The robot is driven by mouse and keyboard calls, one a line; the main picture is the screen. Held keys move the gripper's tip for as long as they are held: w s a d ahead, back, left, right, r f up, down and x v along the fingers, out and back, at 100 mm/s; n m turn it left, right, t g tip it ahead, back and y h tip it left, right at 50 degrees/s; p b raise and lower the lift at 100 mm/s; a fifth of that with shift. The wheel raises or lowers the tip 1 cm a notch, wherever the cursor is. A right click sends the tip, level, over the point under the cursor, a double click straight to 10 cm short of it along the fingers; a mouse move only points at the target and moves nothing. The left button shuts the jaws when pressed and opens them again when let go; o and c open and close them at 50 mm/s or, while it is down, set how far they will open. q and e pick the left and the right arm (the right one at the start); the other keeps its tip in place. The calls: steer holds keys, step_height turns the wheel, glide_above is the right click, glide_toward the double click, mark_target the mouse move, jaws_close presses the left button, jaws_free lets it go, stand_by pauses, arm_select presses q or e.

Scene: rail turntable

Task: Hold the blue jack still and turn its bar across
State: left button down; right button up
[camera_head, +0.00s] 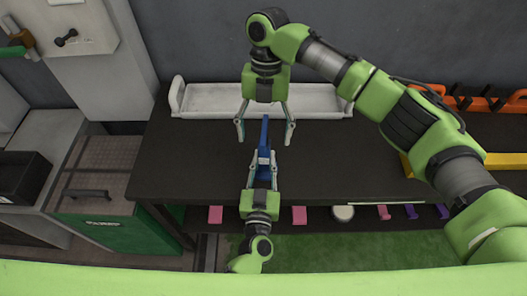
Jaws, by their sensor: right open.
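The blue jack (264,169) stands on the dark table, and its long blue bar (265,132) points away toward the back of the table. My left gripper (263,158) comes in from the front edge. Its fingers are closed in on both sides of the jack's body and partly cover it. My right gripper (265,134) points down from above and behind the jack. Its fingers are wide apart, one on each side of the bar, with a gap on both sides.
A white tray (212,98) lies along the back of the dark table (190,150). Orange holders (470,103) and a yellow piece (503,160) are at the right, near my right arm. Pink and purple blocks and a white round item (343,213) sit on a lower shelf. The table's left part is clear.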

steer(key=shift+s+r+v, duration=0.1)
steer(key=shift+s+v, duration=0.2)
steer(key=shift+v, duration=1)
steer(key=shift+s+r+v, duration=0.1)
steer(key=shift+s+v, duration=0.25)
steer(key=shift+v, duration=0.95)
steer(key=shift+s+r+v, duration=0.1)
steer(key=shift+s+v, duration=0.2)
steer(key=shift+v, duration=1)
steer(key=shift+f, duration=0.1)
arm_select(q)
steer(key=c, duration=1.7)
jaws_free()
steer(key=s, duration=1.2)
steer(key=shift+a, duration=0.45)
arm_select(e)
steer(key=shift+f, duration=0.1)
